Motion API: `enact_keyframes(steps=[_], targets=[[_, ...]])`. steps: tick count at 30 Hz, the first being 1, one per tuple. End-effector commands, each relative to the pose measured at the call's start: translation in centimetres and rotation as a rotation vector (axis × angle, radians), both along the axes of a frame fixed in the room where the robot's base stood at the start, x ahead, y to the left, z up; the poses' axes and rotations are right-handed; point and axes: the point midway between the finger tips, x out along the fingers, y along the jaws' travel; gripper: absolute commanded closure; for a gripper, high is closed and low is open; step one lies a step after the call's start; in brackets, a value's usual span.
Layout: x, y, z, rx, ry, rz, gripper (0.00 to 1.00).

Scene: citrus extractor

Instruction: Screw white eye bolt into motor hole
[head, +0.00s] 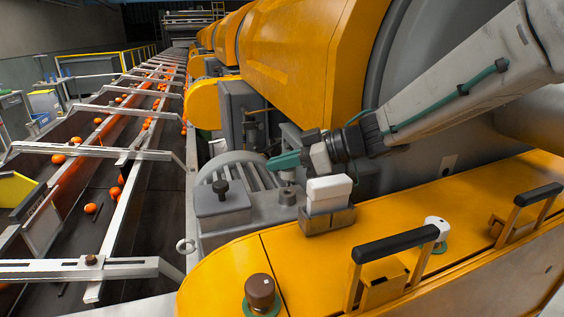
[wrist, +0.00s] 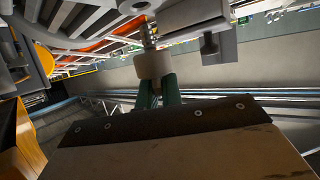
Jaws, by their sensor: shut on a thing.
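My gripper (head: 283,161) has green fingers and reaches in from the right over the grey finned motor (head: 240,180). In the wrist view the fingers (wrist: 157,92) are shut on the head of the white eye bolt (wrist: 152,66). The head looks like a pale, thick cylinder from here; its eye opening does not show. Its threaded shank points away from the fingers toward the grey motor housing (wrist: 185,14). In the head view the bolt is small and pale below the fingertips, above a short round grey boss. I cannot tell whether the shank tip is in the hole.
A white block (head: 329,190) sits in a grey holder on the yellow cover right of the motor. Black-handled brackets (head: 400,243) and a brown knob (head: 260,291) stand on that cover. A pale ring (head: 186,246) sticks out at its left. A conveyor with oranges runs at left.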

Motion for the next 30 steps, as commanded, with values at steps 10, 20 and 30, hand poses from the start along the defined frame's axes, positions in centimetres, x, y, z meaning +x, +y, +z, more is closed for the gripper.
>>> enact_keyframes(steps=[10,20,30], targets=[[-0.02,0.04,0.02,0.000,0.000,0.000,1.00],[-0.03,0.02,-0.04,0.000,0.000,0.000,1.00],[-0.02,0.03,-0.80,0.000,0.000,0.000,1.00]])
